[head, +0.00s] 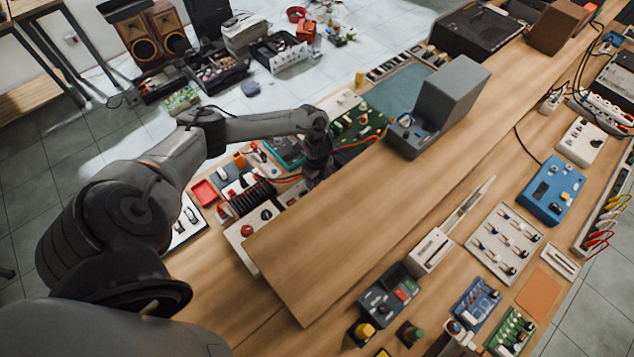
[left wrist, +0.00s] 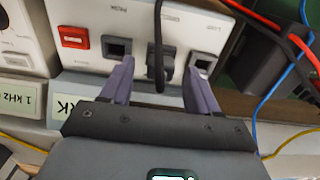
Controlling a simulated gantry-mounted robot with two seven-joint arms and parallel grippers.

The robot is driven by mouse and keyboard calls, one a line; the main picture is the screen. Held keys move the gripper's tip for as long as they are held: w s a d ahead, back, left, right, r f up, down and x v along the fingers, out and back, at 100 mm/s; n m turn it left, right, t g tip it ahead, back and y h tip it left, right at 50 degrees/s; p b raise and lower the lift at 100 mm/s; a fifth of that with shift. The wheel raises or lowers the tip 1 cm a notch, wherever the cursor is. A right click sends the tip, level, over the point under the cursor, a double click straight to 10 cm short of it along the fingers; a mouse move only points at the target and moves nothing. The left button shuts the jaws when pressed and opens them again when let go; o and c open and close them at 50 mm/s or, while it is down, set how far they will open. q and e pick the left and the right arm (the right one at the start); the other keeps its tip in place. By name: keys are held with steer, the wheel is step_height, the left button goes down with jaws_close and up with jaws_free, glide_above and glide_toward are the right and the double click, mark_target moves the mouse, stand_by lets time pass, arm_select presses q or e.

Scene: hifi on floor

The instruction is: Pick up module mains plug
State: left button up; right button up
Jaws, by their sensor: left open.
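The mains plug (left wrist: 167,65) is a dark block with a black cable running up from it, at the white module's front panel (left wrist: 90,20) in the left wrist view. A square socket opening shows on each side of it. My left gripper (left wrist: 157,78) is open, one finger on each side of the plug, with gaps between. In the head view my left gripper (head: 318,172) points down among the modules behind the wooden board, and the plug cannot be made out there. My right gripper is not in view.
A red switch (left wrist: 74,37) sits left of the sockets. Red and blue wires (left wrist: 272,85) cross at the right, near a dark block. In the head view, a raised wooden board (head: 340,230) lies close by, with a grey box (head: 450,95) on it.

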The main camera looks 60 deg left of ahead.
arm_select(q)
steer(key=shift+a+f, duration=0.1)
steer(key=shift+f, duration=0.4)
